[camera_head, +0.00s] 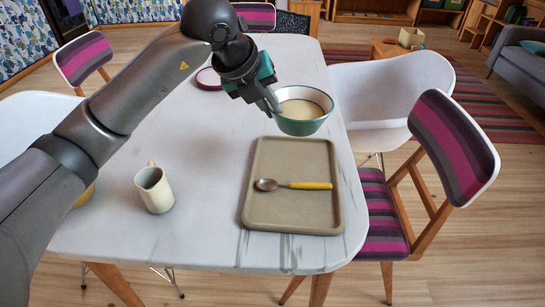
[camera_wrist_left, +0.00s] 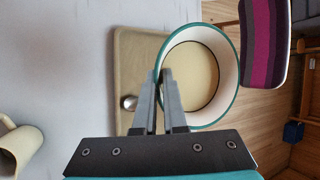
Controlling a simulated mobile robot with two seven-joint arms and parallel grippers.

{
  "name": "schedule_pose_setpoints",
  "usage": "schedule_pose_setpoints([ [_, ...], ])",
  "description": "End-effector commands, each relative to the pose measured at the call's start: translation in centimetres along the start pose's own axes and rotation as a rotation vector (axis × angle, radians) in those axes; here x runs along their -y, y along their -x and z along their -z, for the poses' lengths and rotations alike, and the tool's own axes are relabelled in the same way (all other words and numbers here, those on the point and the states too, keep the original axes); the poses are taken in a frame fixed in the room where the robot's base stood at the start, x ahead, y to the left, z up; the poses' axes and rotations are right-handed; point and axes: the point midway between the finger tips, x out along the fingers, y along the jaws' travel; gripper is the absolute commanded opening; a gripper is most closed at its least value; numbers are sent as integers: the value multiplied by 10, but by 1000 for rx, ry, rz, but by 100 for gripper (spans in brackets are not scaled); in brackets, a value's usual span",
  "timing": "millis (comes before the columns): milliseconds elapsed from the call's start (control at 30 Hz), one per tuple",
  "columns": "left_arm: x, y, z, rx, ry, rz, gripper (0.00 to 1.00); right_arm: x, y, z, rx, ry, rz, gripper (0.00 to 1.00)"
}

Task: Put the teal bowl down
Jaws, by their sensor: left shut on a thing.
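The teal bowl (camera_head: 302,125) is teal outside and pale inside, with a cream-coloured content or base. My left gripper (camera_head: 275,103) is shut on its left rim and holds it upright over the far edge of the tray. In the left wrist view, the fingers (camera_wrist_left: 164,88) pinch the rim of the bowl (camera_wrist_left: 197,122). The beige tray (camera_head: 289,215) lies on the table below and nearer than the bowl. It also shows in the left wrist view (camera_wrist_left: 130,60). My right gripper is not in view.
A spoon (camera_head: 310,185) with a yellow handle lies on the tray. A cream jug (camera_head: 154,188) stands left of the tray on the white table (camera_head: 205,225). A magenta dish (camera_head: 208,79) is partly behind my left arm. Chairs stand at the table's right side.

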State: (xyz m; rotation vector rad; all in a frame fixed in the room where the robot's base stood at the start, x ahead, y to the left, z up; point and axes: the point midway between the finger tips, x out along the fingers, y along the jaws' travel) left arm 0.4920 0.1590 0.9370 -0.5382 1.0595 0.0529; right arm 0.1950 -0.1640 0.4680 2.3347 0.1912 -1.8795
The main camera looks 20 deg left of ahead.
Motion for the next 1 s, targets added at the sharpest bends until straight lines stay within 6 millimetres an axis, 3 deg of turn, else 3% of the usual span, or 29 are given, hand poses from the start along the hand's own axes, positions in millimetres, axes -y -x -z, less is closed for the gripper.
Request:
schedule_pose_setpoints([
  [400, -27, -58, 26, 0, -1, 1, 0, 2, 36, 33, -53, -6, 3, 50],
  [1000, -46, -98, 43, 2, 0, 2, 0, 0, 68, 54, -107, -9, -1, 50],
])
